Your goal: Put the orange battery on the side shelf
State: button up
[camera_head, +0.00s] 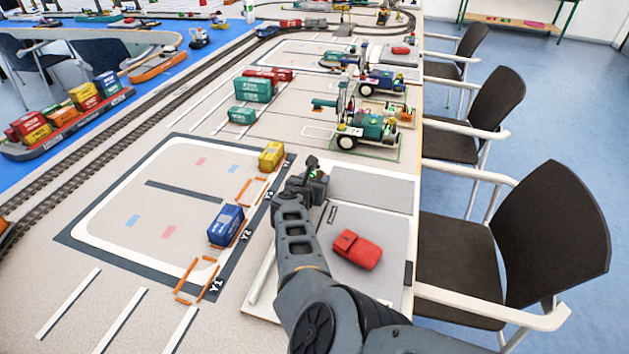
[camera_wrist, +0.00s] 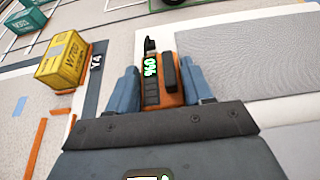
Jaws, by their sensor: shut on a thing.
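The orange battery (camera_wrist: 151,88) has a dark front with a lit green readout. In the wrist view it sits between the two blue-grey fingers of my gripper (camera_wrist: 160,82), which is shut on it. In the head view my gripper (camera_head: 313,178) is over the table near its right edge, just right of the yellow container and the Y4 mark. The battery is largely hidden there by my gripper. A low wooden shelf (camera_head: 513,25) with green legs stands at the far top right; I cannot tell whether it is the side shelf.
A yellow container (camera_head: 271,156) and a blue container (camera_head: 226,226) stand on the marked yard. A red vehicle-like block (camera_head: 357,250) lies on a grey panel right of my arm. A green wheeled model (camera_head: 368,130) stands beyond my gripper. Dark chairs (camera_head: 535,220) line the table's right side.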

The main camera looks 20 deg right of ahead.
jog(key=shift+f, duration=0.15)
jog(key=o, duration=1.3)
jog(key=shift+c, duration=0.2)
jog(key=shift+r, duration=0.2)
jog(key=shift+s+a+r+p, duration=0.15)
jog(key=shift+a+p, duration=0.05)
jog(key=shift+p, duration=0.1)
jog(key=p+v, duration=0.3)
jog(key=v, duration=0.6)
jog(key=shift+s+a+p, duration=0.15)
jog(key=shift+s+p, duration=0.05)
jog(key=shift+p, duration=0.2)
jog(key=shift+v, duration=1)
